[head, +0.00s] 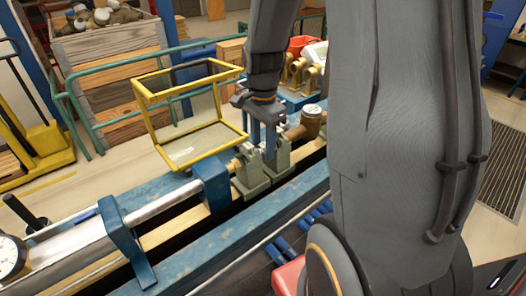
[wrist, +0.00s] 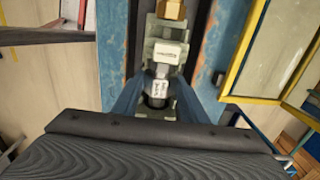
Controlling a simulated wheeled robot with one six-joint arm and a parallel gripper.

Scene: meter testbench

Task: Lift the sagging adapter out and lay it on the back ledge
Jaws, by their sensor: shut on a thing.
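My gripper (head: 263,140) points down at the test bench, its blue fingers between two grey-green clamp blocks (head: 250,182). In the wrist view my gripper (wrist: 157,98) is shut on a dark, short cylindrical piece with a white label (wrist: 158,86), which appears to be the adapter. It sits low between the fingers, next to a pale labelled block (wrist: 166,52). In the head view the fingers and clamps hide the held piece. I cannot tell whether it is clear of its support. I cannot make out the back ledge for certain.
A yellow-framed clear guard (head: 190,125) stands open behind the bench, close to my gripper. Blue bench rails (head: 235,250) run along the front. Several brass parts (head: 298,70) stand at the back.

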